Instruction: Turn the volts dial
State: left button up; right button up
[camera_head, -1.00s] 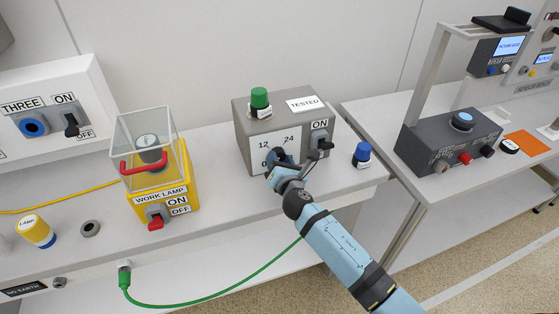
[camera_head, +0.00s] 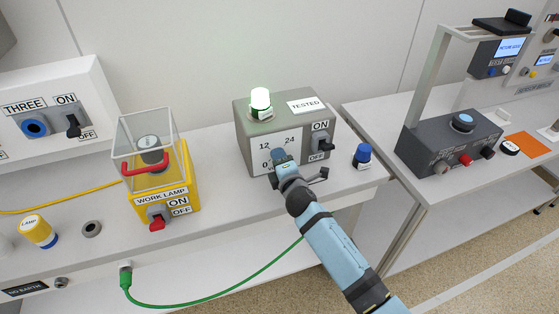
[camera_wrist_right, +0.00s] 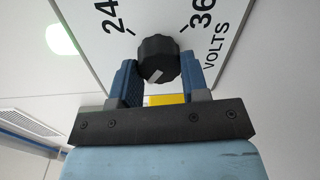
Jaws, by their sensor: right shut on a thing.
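The volts dial is a black ribbed knob (camera_wrist_right: 158,58) on a white scale plate in the right wrist view. The marks 24 and 36 and the word VOLTS are beside it, and a pale mark shows on its lower side. My right gripper (camera_wrist_right: 157,70) is shut on the knob, with one blue finger on each side. In the head view my right gripper (camera_head: 284,164) is at the front of the grey box (camera_head: 247,110) and hides the dial. The numbers 12 and 24 show above it. My left gripper is not in view.
An ON/OFF switch (camera_head: 326,146) is just right of my gripper. A blue-capped item (camera_head: 362,155) stands right of the box. A yellow work lamp box (camera_head: 178,182) with a clear cover stands left. A green cable (camera_head: 215,298) hangs in front.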

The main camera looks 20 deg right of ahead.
jog(key=shift+m, duration=0.6)
jog(key=o, duration=0.9)
jog(key=s, duration=0.9)
jog(key=s+r, duration=0.1)
jog(key=s, duration=0.4)
jog(key=shift+d, duration=0.25)
